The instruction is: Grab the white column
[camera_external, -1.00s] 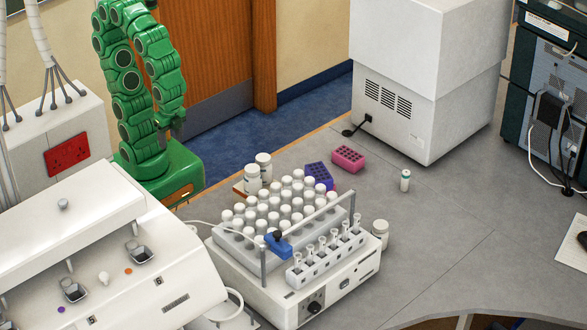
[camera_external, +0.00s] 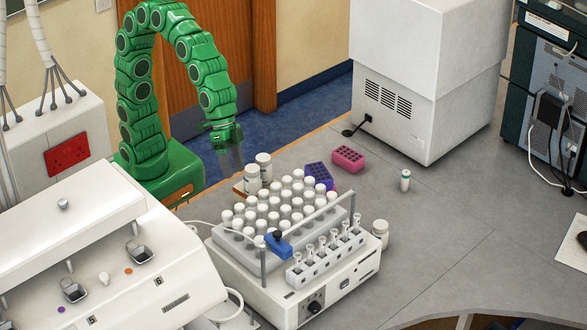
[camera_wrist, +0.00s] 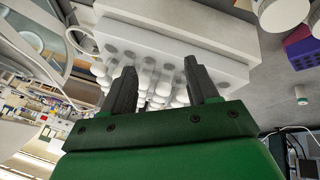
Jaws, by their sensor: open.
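A small white column with a green band (camera_external: 405,181) stands upright and alone on the grey bench, right of the rack. It also shows in the wrist view (camera_wrist: 301,95), at the right edge, well away from the fingers. My gripper (camera_external: 233,163) is in the air left of the white bottles, far to the left of the column. In the wrist view, its two dark fingers (camera_wrist: 160,72) are apart with nothing held; the white-capped vials appear beyond them.
A machine (camera_external: 333,294) carries a rack of several white-capped vials and a raised bar. White bottles (camera_external: 264,165), a purple rack (camera_external: 318,174) and a pink rack (camera_external: 348,158) stand behind it. A large white box (camera_external: 428,80) stands behind the column. Bench right of the column is clear.

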